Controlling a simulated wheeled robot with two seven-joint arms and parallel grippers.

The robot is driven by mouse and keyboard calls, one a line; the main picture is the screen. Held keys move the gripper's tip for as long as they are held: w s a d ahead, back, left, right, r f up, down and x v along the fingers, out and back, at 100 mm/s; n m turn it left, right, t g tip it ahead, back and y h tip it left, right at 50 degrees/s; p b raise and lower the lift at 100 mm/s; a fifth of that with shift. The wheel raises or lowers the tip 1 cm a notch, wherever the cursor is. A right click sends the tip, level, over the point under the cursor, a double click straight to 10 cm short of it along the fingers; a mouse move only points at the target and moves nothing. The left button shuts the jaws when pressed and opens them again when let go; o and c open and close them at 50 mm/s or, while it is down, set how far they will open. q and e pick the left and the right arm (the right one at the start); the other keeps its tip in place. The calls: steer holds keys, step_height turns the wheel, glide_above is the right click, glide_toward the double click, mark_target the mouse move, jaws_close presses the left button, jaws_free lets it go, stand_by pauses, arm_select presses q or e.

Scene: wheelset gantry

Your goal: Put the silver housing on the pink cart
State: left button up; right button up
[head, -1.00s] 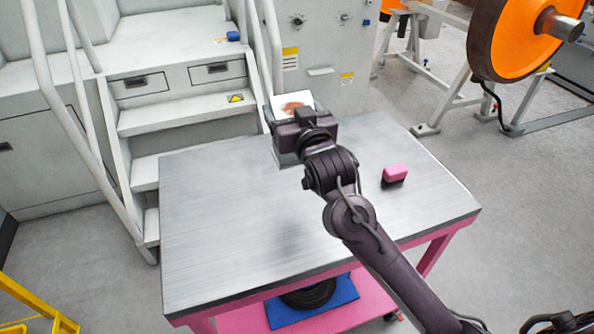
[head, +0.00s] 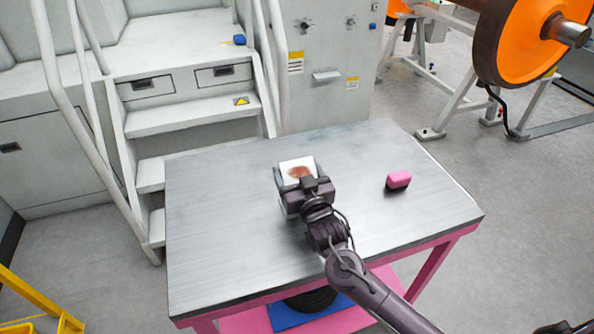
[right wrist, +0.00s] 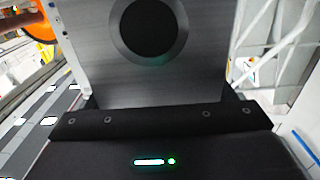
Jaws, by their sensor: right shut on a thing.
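The silver housing (head: 291,163) is a boxy piece with a pale top face bearing a reddish-brown patch. In the right wrist view its brushed metal face (right wrist: 204,50) shows a dark round opening. My right gripper (head: 297,178) is shut on the housing, with dark fingers at its sides. The pink cart (head: 220,235) has a grey metal top and pink legs. The housing is over the middle of the cart top; I cannot tell whether it touches, because the gripper hides its underside. My left gripper is not in view.
A pink block with a dark underside (head: 398,180) lies on the cart top to the right of the housing. A blue mat (head: 335,310) and a black ring (head: 310,300) are on the lower shelf. White steps (head: 190,120) stand behind. The left part of the cart top is clear.

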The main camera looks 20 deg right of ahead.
steer(key=shift+f, duration=0.1)
steer(key=o, duration=1.4)
steer(key=shift+o, duration=0.2)
steer(key=s+b, duration=0.2)
steer(key=s, duration=1)
steer(key=shift+d, duration=0.2)
